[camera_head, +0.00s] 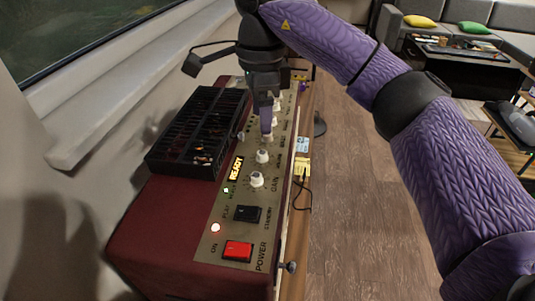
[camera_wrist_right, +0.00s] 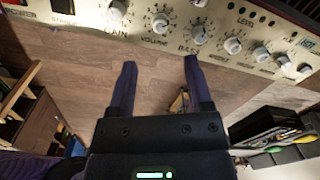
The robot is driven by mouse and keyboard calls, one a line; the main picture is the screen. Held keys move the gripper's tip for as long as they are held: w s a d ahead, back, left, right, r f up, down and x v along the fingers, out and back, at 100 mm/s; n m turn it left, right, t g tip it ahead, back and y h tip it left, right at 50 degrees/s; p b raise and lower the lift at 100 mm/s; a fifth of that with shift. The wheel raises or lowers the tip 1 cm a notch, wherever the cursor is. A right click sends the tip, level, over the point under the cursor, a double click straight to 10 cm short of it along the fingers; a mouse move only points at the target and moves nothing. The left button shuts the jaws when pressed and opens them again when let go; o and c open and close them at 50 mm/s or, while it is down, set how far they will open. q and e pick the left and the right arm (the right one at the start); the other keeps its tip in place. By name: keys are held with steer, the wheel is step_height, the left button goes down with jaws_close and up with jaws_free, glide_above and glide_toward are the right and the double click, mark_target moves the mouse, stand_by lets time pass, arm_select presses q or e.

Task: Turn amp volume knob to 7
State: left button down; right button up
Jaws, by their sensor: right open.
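The maroon amp (camera_head: 150,235) has a beige panel with a row of white knobs. The gain knob (camera_head: 257,180) is nearest the power switch, and the volume knob (camera_head: 262,156) is the one after it. In the wrist view the volume knob (camera_wrist_right: 160,22) sits above its VOLUME label, between the gain knob (camera_wrist_right: 117,8) and the bass knob (camera_wrist_right: 199,33). My right gripper (camera_wrist_right: 158,65) is open and empty, its two fingers apart on either side of the volume knob's line, short of it. In the head view it (camera_head: 266,128) hangs over the panel. The volume pointer is too small to read.
A red power switch (camera_head: 237,251) and a black standby switch (camera_head: 247,214) lie on the panel's near end. A black grille (camera_head: 197,132) stands on the amp's top beside the knobs. A wall and window are at the left. Wooden floor (camera_head: 350,220) is open at the right.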

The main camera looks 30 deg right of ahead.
mark_target(262, 152)
step_height(262, 152, down, 8)
steer(key=shift+b, duration=1)
arm_select(q)
steer(key=a+f, duration=0.1)
steer(key=s+f, duration=0.1)
steer(key=shift+s+a+f, duration=0.15)
steer(key=shift+a+f, duration=0.2)
arm_select(e)
jaws_close()
steer(key=shift+r+m+p, duration=0.3)
steer(key=shift+m+p, duration=0.2)
steer(key=shift+p, duration=0.2)
steer(key=shift+f+m, duration=0.1)
steer(key=shift+m, duration=0.2)
steer(key=shift+f, duration=0.15)
arm_select(q)
steer(key=shift+w+d+r, duration=0.35)
steer(key=shift+w+r, duration=0.25)
arm_select(e)
jaws_free()
